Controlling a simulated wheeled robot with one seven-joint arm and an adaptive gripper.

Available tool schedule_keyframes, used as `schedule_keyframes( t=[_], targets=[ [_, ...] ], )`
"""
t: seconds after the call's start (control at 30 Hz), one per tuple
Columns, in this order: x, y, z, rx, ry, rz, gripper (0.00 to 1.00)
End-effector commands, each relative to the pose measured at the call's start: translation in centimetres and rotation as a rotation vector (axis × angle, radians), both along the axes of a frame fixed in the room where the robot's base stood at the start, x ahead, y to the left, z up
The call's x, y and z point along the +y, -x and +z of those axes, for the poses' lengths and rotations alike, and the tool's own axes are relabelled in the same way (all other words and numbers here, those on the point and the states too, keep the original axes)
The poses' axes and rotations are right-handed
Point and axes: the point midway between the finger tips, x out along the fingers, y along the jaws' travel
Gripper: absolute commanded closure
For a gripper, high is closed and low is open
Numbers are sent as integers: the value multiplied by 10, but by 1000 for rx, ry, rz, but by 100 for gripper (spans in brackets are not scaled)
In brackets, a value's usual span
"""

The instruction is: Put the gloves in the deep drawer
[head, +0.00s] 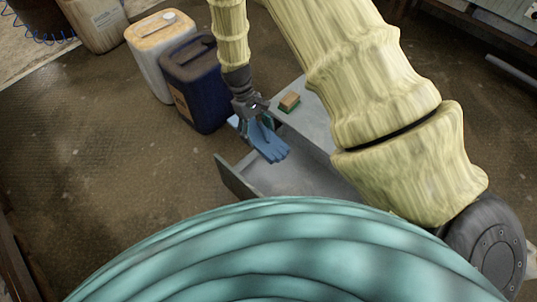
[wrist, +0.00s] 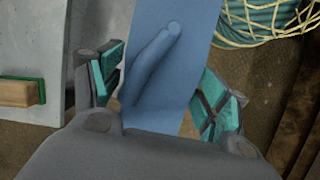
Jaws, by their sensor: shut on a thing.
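The blue gloves (head: 268,143) hang from my gripper (head: 254,112) in the head view, fingers pointing down. In the wrist view the gloves (wrist: 165,60) lie between the two teal-padded fingers of my gripper (wrist: 163,92), which is shut on them. An open grey drawer (head: 290,178) shows below and to the right of the gripper, and the part of its inside that shows looks bare. The glove fingertips overlap the drawer's far end in the picture; I cannot tell their height above it. My arm and a teal shape hide part of the drawer.
A wooden block with a green underside (head: 289,102) sits on the grey cabinet top (head: 307,118), beside the gripper; the block also shows in the wrist view (wrist: 20,93). A dark blue canister (head: 197,85) and a white canister (head: 160,48) stand left.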

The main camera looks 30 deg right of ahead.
Motion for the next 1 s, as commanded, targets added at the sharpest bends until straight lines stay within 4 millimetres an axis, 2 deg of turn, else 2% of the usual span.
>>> schedule_keyframes(
  t=[0.03, 0.1, 0.4, 0.67, 1.0],
  targets=[
    [-4, 1, -23, 1, 3, 17, 53],
    [-9, 3, -40, 2, 3, 44, 53],
    [-30, 6, -100, 1, 8, 154, 53],
    [-38, 7, -118, 2, 10, 198, 53],
    [-39, 7, -140, 2, 9, 203, 53]
  ],
)
